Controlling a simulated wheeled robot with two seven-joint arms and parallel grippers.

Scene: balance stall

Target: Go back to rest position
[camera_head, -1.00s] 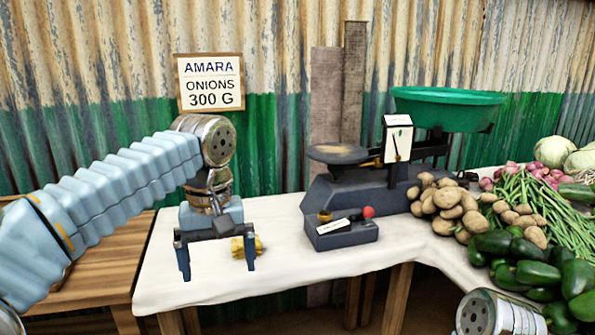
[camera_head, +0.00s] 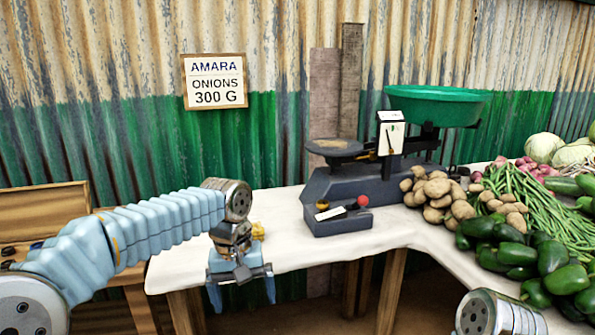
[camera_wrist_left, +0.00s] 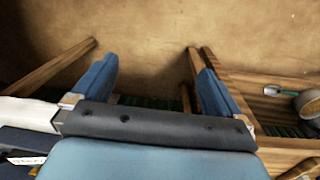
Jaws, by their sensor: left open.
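My left gripper (camera_head: 243,293) is open, with its two blue fingers pointing down in front of the white-covered table (camera_head: 370,236), at its front left edge. In the left wrist view my left gripper (camera_wrist_left: 155,75) has its fingers spread with nothing between them and bare brown ground beyond. A yellow brass-coloured piece (camera_head: 257,231) shows just behind the gripper, partly hidden by it. Part of my right arm shows at the bottom right; its gripper is out of the picture.
A balance scale (camera_head: 350,185) with a green pan (camera_head: 438,104) stands on the table. Potatoes (camera_head: 436,194), green peppers (camera_head: 515,254) and beans lie to the right. A wooden box (camera_head: 45,208) is at the left. An onion sign (camera_head: 215,82) hangs on the wall.

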